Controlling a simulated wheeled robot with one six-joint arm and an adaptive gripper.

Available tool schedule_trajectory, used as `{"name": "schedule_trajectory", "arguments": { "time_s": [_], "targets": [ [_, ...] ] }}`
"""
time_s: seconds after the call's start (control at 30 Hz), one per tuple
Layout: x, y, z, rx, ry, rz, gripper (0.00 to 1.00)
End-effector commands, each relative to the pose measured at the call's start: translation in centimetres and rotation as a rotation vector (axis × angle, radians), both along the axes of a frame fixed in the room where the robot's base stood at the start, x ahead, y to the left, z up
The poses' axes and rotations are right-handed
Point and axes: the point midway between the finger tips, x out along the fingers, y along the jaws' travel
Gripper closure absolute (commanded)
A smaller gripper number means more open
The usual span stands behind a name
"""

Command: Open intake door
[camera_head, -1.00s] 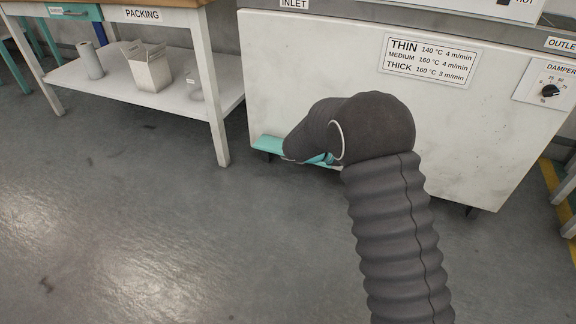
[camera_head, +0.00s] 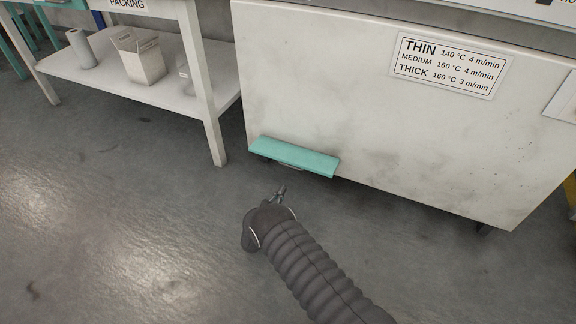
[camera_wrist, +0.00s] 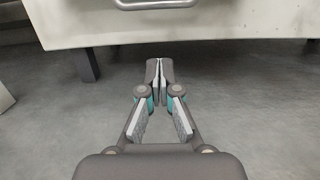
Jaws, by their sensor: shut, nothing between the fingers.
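The white machine front (camera_head: 330,85) stands ahead, with a teal ledge (camera_head: 293,157) at its lower left edge. A bit of metal shows under the ledge. In the wrist view the machine's white lower part (camera_wrist: 230,20) fills the top, with a metal bar handle (camera_wrist: 155,3) cut off by the top edge. I cannot tell which part is the intake door. My gripper (camera_head: 281,190) is just below and in front of the ledge, apart from it. In the wrist view my gripper (camera_wrist: 159,64) has its fingertips together, empty, pointing below the bar.
A packing table (camera_head: 209,90) stands to the left, with a carton (camera_head: 140,62) and a grey roll (camera_head: 82,50) on its lower shelf. A dark machine leg (camera_wrist: 87,65) stands left of my gripper. The floor in front is clear.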

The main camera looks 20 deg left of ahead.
Motion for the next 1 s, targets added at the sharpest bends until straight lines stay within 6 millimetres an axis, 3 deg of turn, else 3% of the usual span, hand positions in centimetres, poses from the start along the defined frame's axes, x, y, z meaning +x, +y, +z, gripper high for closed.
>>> {"name": "schedule_trajectory", "arguments": {
  "time_s": [0.1,0.23,0.8,0.87,1.0],
  "targets": [
    [-0.8,0.9,-0.9,-0.015,-0.005,0.032,1.00],
    [-0.4,1.4,-1.0,-0.018,-0.008,0.044,1.00],
    [7.9,0.8,0.3,-0.016,-0.007,0.043,1.00],
    [8.6,0.7,0.4,-0.018,-0.007,0.044,1.00],
    [7.8,0.9,2.1,-0.018,-0.006,0.045,1.00]
  ]
}}
